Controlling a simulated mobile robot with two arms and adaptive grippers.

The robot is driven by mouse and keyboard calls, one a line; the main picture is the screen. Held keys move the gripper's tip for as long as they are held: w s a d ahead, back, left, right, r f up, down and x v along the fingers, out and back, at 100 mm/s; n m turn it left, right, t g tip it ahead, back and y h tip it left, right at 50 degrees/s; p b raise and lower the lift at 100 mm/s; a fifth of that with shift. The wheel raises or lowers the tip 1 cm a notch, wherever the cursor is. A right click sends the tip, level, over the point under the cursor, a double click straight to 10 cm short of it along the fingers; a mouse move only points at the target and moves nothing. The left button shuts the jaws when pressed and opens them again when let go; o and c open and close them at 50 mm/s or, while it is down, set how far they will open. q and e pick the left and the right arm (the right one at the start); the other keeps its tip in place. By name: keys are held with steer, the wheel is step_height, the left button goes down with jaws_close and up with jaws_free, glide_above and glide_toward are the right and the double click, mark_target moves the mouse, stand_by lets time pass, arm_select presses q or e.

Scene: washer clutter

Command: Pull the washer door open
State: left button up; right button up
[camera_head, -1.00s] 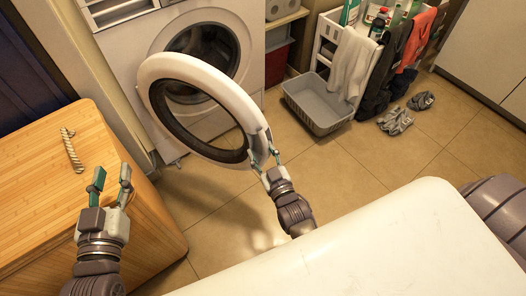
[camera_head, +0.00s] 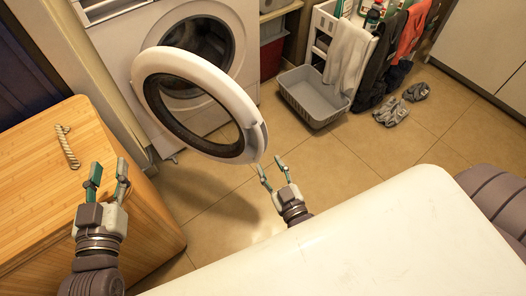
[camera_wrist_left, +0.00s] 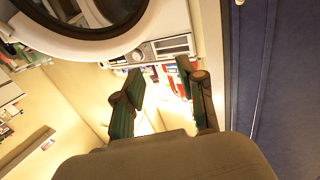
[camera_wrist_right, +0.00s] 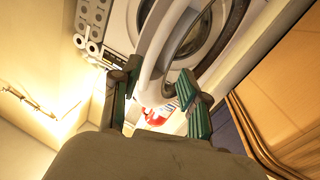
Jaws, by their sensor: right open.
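The washer (camera_head: 115,70) stands at the back left with its round drum opening (camera_head: 197,55) uncovered. Its door (camera_head: 248,122), a white ring with dark glass, is swung well out from the front. The door also shows in the right wrist view (camera_wrist_right: 155,45) and the left wrist view (camera_wrist_left: 60,42). My right gripper (camera_head: 272,168) is open and empty, just below the door's free edge and apart from it in the head view. My left gripper (camera_head: 109,172) is open and empty beside the wooden cabinet, away from the door.
A wooden cabinet (camera_head: 40,190) with a twisted object (camera_head: 67,147) on top is at left. A grey basket (camera_head: 312,97), hanging clothes (camera_head: 348,60) and shoes (camera_head: 392,112) are at back right. A white surface (camera_head: 350,245) fills the front.

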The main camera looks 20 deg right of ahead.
steer(key=s, duration=0.3)
steer(key=shift+s, duration=0.35)
